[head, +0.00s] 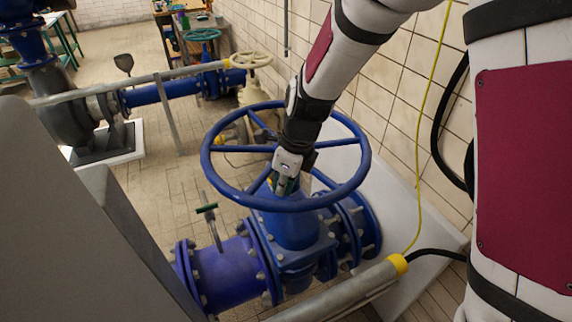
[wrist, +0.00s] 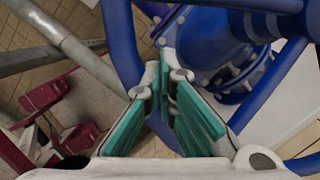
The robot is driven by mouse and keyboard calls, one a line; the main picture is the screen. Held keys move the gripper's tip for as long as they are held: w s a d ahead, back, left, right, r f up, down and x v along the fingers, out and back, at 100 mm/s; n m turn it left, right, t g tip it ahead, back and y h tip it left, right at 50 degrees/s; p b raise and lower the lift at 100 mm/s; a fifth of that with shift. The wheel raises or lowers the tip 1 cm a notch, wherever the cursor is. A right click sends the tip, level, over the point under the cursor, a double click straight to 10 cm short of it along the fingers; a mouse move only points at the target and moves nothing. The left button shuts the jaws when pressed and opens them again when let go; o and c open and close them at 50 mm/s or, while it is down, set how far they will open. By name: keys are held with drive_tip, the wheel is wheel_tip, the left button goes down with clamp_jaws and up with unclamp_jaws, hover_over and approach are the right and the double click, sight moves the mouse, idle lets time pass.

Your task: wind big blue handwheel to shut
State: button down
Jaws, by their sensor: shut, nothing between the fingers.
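The big blue handwheel (head: 208,160) lies roughly level on top of a blue valve (head: 292,228) in the head view. Its rim and several spokes show. My gripper (head: 284,188) points down inside the ring of the wheel, between spokes, near the front of the rim. In the wrist view, blue bars of the wheel (wrist: 121,40) pass on both sides of my gripper (wrist: 166,62). Its teal-padded fingers are shut with nothing between them. I cannot tell whether they touch a spoke. My arm hides part of the hub and back rim.
A grey pipe handrail (head: 345,288) with a yellow collar crosses in front. A smaller beige handwheel (head: 250,60) and a green one (head: 202,35) stand behind. A tiled wall (head: 395,110) with a yellow cable is close on the right. Open floor (head: 115,45) lies at the back left.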

drive_tip(key=shift+w+a+f, duration=0.2)
drive_tip(key=shift+w+a, duration=0.05)
drive_tip(key=shift+a, duration=0.35)
drive_tip(key=shift+w+a+f, duration=0.25)
drive_tip(key=shift+w+a, duration=0.05)
drive_tip(key=shift+a, duration=0.25)
drive_tip(key=shift+w+a+f, duration=0.2)
drive_tip(key=shift+w+a, duration=0.05)
drive_tip(key=shift+a, duration=0.35)
drive_tip(key=shift+p, duration=0.3)
